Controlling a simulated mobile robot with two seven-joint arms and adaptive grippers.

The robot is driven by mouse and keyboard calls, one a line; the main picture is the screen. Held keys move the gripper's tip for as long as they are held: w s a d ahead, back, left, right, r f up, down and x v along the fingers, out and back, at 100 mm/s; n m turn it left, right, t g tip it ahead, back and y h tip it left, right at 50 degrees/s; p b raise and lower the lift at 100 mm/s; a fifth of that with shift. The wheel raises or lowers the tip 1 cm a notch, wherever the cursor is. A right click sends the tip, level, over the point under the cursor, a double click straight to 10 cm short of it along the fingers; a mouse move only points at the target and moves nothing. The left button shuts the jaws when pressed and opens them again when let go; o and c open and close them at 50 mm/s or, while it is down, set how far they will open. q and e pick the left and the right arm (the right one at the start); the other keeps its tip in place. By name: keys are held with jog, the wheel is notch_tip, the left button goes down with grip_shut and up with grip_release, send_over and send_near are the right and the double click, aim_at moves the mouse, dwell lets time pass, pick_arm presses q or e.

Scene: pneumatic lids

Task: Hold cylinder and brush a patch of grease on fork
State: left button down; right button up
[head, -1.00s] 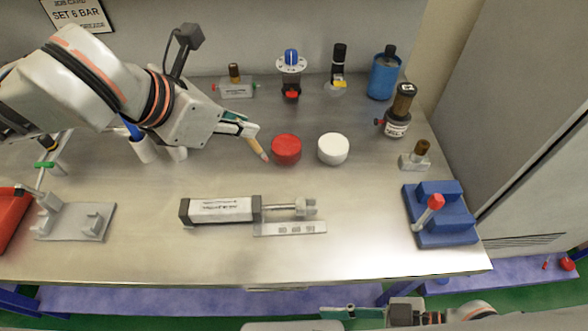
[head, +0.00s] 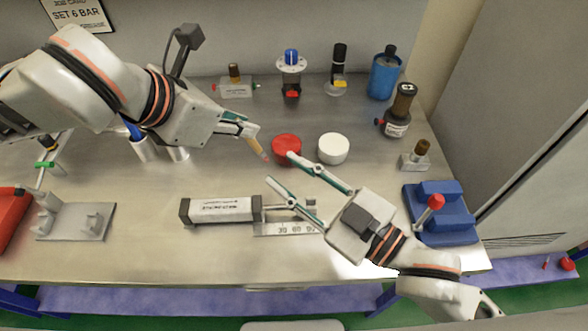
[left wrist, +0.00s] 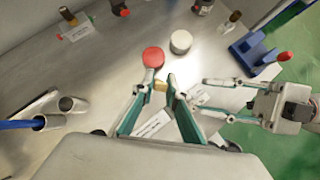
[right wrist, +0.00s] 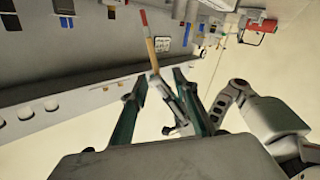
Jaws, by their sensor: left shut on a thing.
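The cylinder (head: 220,209), with dark end caps and a white label, lies flat on the bench. My left gripper (head: 243,130) is shut on a brush (head: 256,148) with a wooden handle and reddish tip, held tilted down beside a red round container (head: 286,147). The brush's red tip also shows in the right wrist view (right wrist: 144,18). My right gripper (head: 279,167) is open and empty above the fork end. No grease patch can be made out.
A white round container (head: 332,148) stands beside the red one. A marked grey plate (head: 290,229) lies below the rod. A blue block fixture (head: 443,215) stands at right, a grey bracket (head: 75,222) at left. Bottles and valves line the back.

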aim_at(253, 142)
jog(key=x, duration=1.2)
jog(key=shift+w+d, duration=0.3)
jog(key=shift+w, duration=0.1)
jog(key=shift+c, duration=0.3)
grip_shut()
pick_arm(q)
jog(key=c, duration=1.9)
grip_release()
